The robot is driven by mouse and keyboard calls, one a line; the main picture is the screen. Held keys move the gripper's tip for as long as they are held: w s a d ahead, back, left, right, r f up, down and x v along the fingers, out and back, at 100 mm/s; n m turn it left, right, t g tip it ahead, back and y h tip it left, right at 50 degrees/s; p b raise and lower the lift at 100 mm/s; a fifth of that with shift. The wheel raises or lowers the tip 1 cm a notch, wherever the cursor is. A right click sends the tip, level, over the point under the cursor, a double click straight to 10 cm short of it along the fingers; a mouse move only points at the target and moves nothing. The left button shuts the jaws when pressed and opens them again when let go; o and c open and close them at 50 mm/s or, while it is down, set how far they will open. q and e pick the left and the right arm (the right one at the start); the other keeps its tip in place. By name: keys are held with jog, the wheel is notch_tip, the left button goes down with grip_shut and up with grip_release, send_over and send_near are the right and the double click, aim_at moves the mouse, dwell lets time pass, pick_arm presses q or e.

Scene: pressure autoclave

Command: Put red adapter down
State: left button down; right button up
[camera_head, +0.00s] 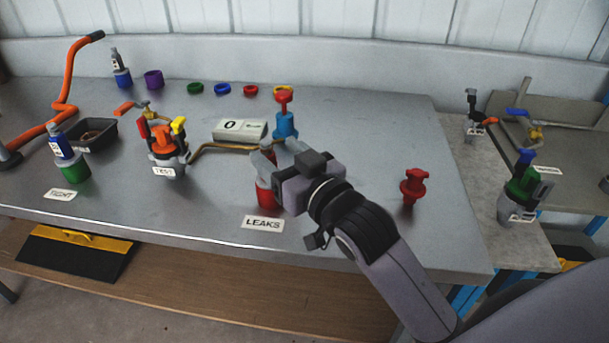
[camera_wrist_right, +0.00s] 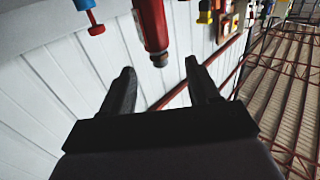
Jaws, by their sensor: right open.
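A red cylindrical piece with a grey top (camera_head: 267,194) stands upright on the bench behind the LEAKS label (camera_head: 262,223). My right gripper (camera_head: 268,168) is beside it and hides part of it. In the right wrist view, which is upside down, the fingers of my right gripper (camera_wrist_right: 160,66) are apart and empty. The red piece (camera_wrist_right: 152,25) shows beyond and between the fingertips; I see no contact. Another red fitting with a flange (camera_head: 412,187) stands upright alone on the bench to the right. I cannot tell which is the adapter. My left gripper is out of view.
A blue piece with a red top (camera_head: 285,122) stands behind my gripper. The TEST assembly (camera_head: 165,148) and a green-based bottle (camera_head: 75,170) are to the left. Coloured rings, including a green one (camera_head: 195,88), lie at the back. Bench around the right red fitting is clear.

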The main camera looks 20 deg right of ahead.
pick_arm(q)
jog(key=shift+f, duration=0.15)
pick_arm(e)
jog(key=s+d, duration=0.1)
jog(key=s, duration=0.6)
jog(key=shift+s+d, duration=0.2)
jog(key=shift+d, duration=0.05)
